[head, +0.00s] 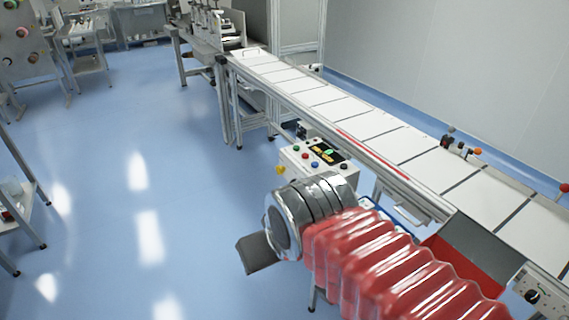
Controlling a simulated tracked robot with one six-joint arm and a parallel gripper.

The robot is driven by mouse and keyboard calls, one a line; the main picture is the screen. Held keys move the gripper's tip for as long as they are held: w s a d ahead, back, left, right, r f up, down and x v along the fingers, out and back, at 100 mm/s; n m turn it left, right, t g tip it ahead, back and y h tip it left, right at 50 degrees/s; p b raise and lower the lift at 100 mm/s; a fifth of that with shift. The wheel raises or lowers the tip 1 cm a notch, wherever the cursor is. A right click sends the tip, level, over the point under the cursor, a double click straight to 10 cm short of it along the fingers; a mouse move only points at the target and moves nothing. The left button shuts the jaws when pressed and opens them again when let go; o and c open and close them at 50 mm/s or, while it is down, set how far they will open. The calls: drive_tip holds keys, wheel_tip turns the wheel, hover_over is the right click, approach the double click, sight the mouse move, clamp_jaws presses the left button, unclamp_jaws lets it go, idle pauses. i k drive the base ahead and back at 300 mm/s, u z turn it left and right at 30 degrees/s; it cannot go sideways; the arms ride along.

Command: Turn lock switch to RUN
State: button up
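A white control box (345,176) stands beside the conveyor, just beyond my arm's metal wrist. Its top carries small green, red and blue buttons, a dark panel with yellow marks and a black knob (344,167). A grey panel at the lower right carries another black knob (533,296). I cannot tell which of these is the lock switch, and no RUN label is readable. My gripper (258,254) shows only as a dark grey block left of the wrist, over the floor and apart from the box. Whether its fingers are open is not visible.
A long conveyor (380,140) with white sheets runs from the upper middle to the lower right. A red bin (465,262) sits under its near edge. Carts and racks (85,50) stand at the upper left.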

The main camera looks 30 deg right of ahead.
sight(280, 169)
drive_tip(key=i, duration=0.7)
drive_tip(key=u, duration=0.65)
drive_tip(key=i, duration=0.45)
drive_tip(key=u, duration=0.35)
